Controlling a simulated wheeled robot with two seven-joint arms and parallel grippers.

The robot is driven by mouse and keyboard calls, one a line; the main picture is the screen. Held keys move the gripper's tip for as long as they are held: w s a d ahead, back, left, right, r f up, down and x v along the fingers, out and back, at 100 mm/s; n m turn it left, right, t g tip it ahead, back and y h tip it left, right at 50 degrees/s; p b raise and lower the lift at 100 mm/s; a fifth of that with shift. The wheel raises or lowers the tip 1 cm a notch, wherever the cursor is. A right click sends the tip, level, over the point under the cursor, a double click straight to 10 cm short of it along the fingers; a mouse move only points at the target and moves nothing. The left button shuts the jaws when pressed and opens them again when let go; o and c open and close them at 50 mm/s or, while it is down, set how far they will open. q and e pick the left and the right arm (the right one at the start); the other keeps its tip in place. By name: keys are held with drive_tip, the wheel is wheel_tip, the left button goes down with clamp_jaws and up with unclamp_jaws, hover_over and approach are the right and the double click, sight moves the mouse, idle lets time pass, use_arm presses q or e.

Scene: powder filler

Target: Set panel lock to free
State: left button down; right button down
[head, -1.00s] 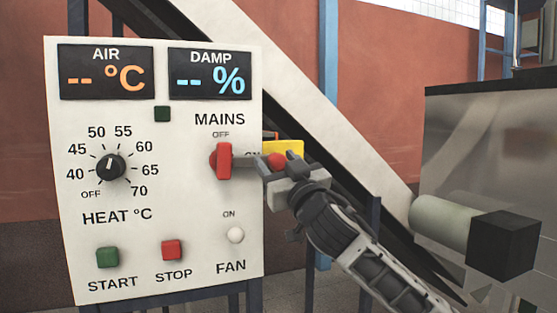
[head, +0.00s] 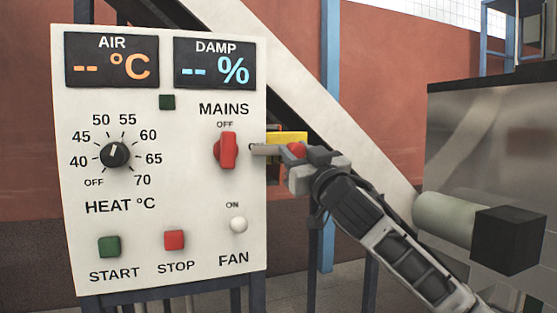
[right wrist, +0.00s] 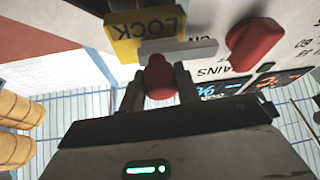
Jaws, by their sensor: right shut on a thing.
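The panel lock shows as a yellow plate (head: 290,137) at the right edge of the white control panel, and its LOCK lettering is readable in the right wrist view (right wrist: 122,45). A red knob (head: 297,150) sits in front of the plate. My right gripper (head: 291,153) is shut on this knob; in the right wrist view the red knob (right wrist: 160,78) is between the two fingers. A pale grey bar (right wrist: 180,48) lies just beyond the knob, across the lower part of the plate. Its left end points toward the MAINS switch in the head view. My left gripper is out of view.
The red MAINS switch (head: 227,150) is close to the left of my right gripper, with a small gap. The white FAN knob (head: 238,224) is below it. A grey machine with a pale cylinder (head: 445,218) stands at right.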

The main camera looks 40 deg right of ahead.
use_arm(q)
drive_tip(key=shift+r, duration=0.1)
use_arm(e)
drive_tip(key=shift+d+f, duration=0.1)
drive_tip(key=shift+d, duration=0.05)
drive_tip(key=c, duration=1.2)
unclamp_jaws()
drive_tip(key=shift+o, duration=0.8)
drive_tip(key=shift+s+d, duration=0.1)
drive_tip(key=shift+d, duration=0.05)
drive_tip(key=shift+s+f, duration=0.15)
drive_tip(key=shift+s, duration=0.05)
use_arm(q)
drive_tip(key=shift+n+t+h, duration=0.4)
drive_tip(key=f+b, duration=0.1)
drive_tip(key=b, duration=0.2)
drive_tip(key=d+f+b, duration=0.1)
drive_tip(key=b, duration=0.2)
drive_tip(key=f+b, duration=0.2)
drive_tip(key=b, duration=0.2)
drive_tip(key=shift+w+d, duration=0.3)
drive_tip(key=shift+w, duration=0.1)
use_arm(e)
drive_tip(key=v, duration=1.5)
drive_tip(key=shift+s, duration=0.25)
